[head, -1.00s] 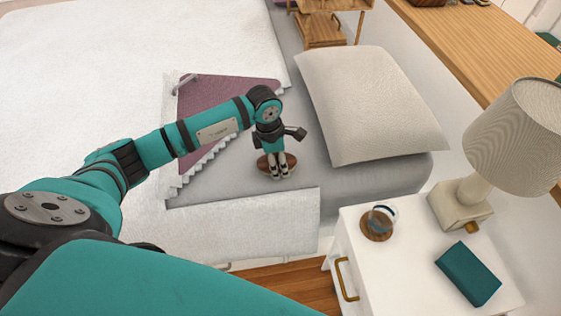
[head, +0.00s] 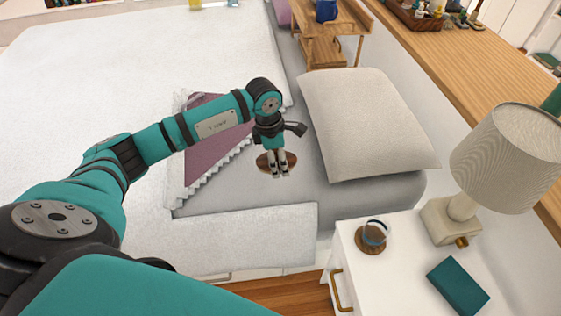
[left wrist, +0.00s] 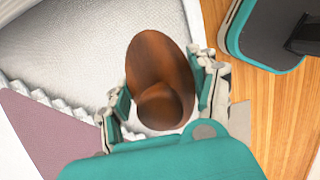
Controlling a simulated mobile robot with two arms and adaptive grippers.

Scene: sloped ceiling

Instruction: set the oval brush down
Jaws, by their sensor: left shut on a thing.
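The oval brush (head: 265,163) is a brown wooden oval with a raised rounded part. My left gripper (head: 279,174) is shut on it, pointing down over the grey part of the bed (head: 300,195) beside the pillow. In the left wrist view the brush (left wrist: 158,62) sits between the two fingers of my left gripper (left wrist: 162,100). I cannot tell whether its underside touches the bed. My right gripper is not in view.
A pale pillow (head: 365,125) lies just right of the gripper. A mauve frilled cloth (head: 208,150) lies to the left. A white nightstand (head: 400,275) holds a lamp (head: 505,155), a teal book (head: 458,286) and a glass on a wooden coaster (head: 371,240).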

